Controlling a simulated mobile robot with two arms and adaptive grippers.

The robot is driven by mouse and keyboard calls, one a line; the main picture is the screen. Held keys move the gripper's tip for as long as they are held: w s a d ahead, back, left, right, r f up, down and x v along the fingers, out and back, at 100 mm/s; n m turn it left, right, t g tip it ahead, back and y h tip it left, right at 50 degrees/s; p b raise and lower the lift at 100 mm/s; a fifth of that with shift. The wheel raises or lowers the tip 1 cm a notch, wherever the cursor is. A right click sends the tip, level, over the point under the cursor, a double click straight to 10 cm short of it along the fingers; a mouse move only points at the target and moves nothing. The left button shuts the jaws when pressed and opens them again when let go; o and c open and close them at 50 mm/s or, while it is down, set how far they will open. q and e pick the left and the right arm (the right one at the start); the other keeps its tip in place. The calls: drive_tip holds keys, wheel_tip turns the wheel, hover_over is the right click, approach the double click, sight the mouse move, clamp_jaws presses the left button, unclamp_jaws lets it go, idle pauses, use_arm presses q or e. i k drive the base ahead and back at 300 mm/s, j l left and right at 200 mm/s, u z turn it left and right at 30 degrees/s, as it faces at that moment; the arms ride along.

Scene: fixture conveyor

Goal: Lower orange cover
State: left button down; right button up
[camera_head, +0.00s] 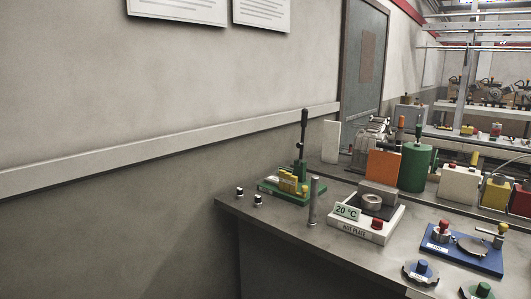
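An orange cover (383,170) stands upright as a flat panel at the back of the hot plate (340,224), on the bench. A grey block (379,191) is just below the cover. A round metal piece (372,201) sits on the dark top of the hot plate, in front of the cover. The hot plate has a red knob (377,223) and a sign (347,211) reading 20 °C. Neither of my grippers is in view.
The grey bench (290,223) fills the lower right. A green lever fixture (292,190) and a metal post (314,200) stand left of the hot plate. A green cylinder (414,168) stands right of the cover. A blue-based fixture (463,249) is at the right.

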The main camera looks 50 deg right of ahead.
sight(383, 167)
drive_tip(key=i+z, duration=0.1)
drive_tip(key=z, duration=0.35)
drive_tip(key=i+z, duration=0.1)
drive_tip(key=z, duration=0.35)
drive_tip(key=i+j+z, duration=0.1)
drive_tip(key=z, duration=0.4)
drive_tip(key=j+z, duration=0.15)
drive_tip(key=z, duration=0.3)
